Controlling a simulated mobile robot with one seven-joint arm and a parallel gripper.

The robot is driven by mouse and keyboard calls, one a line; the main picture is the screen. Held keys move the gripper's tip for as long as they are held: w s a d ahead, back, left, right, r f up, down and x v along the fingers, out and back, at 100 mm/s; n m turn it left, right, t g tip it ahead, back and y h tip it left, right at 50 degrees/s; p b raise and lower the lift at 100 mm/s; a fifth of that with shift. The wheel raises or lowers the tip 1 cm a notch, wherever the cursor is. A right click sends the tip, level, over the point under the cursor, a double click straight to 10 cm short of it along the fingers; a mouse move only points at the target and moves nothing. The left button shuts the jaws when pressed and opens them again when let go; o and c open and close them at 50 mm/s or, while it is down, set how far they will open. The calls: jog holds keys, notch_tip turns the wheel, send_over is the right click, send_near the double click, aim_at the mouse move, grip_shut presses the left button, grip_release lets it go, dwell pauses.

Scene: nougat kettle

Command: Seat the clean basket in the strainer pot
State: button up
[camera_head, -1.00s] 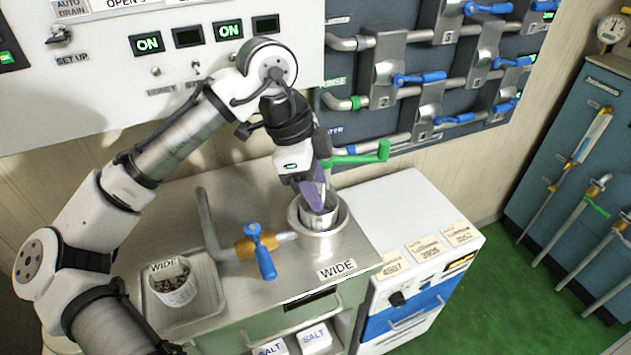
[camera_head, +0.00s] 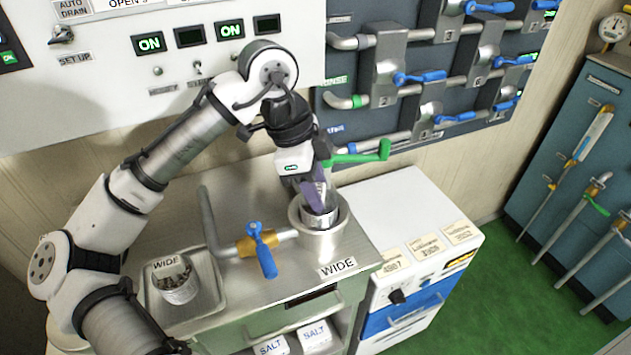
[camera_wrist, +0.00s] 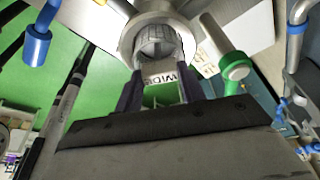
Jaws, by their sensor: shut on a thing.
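The clean basket (camera_head: 318,216) is a light metal cylinder inside the pot's mouth. My gripper (camera_head: 316,195) is above the pot, its purple fingers shut on the basket's upright tab. In the wrist view the basket (camera_wrist: 157,45) lies within the pot's rim (camera_wrist: 128,42), and its tab marked WIDE is between the fingers (camera_wrist: 160,88). Whether the basket rests on the pot's bottom is hidden.
A second basket labelled WIDE (camera_head: 177,283), with dark bits in it, stands in a steel tray (camera_head: 211,290) at the left. A pipe with a blue-handled valve (camera_head: 262,250) joins the pot. A green handle (camera_head: 360,156) juts out close behind my gripper. A white cabinet (camera_head: 398,220) stands right.

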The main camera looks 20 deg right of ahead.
jog(key=shift+f, duration=1)
dwell(1.8)
